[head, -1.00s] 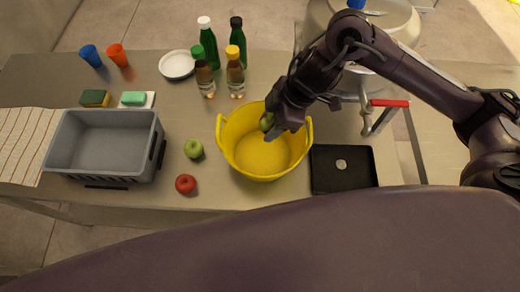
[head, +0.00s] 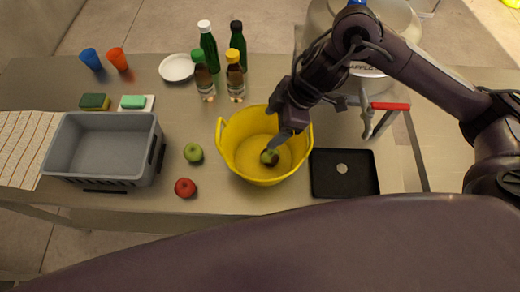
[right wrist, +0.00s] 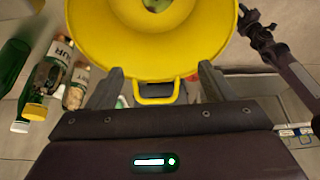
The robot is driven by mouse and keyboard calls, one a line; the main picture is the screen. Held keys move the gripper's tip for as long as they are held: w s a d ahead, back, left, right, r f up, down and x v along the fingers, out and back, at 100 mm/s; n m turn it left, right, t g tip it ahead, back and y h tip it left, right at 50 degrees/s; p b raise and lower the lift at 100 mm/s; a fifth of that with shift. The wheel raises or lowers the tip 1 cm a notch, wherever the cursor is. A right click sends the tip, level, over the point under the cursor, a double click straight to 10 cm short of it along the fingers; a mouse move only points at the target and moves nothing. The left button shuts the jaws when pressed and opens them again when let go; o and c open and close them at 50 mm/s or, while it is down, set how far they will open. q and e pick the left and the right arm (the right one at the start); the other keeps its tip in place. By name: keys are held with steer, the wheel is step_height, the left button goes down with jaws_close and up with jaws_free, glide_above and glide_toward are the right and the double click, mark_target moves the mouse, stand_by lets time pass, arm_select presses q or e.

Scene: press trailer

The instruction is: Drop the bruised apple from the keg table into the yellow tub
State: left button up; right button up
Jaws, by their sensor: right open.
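The yellow tub (head: 231,133) stands on the metal table, and it also shows in the right wrist view (right wrist: 105,25). The bruised apple (head: 269,157), green with a dark patch, is inside the tub. In the right wrist view the apple (right wrist: 157,4) is cut by the top edge, away from my fingers. I cannot tell if it rests on the tub floor. My right gripper (head: 281,142) is over the tub, fingers down, and hides part of its inside. My left gripper is not in view.
A green apple (head: 193,153) and a red apple (head: 185,188) lie left of the tub. A grey crate (head: 157,135) is farther left. Several bottles (head: 235,75) stand behind the tub. A black tray (head: 342,188) and a metal keg (head: 400,25) are to the right.

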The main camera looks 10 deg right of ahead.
steer(key=v, duration=0.6)
steer(key=shift+d, duration=0.1)
stand_by(0.3)
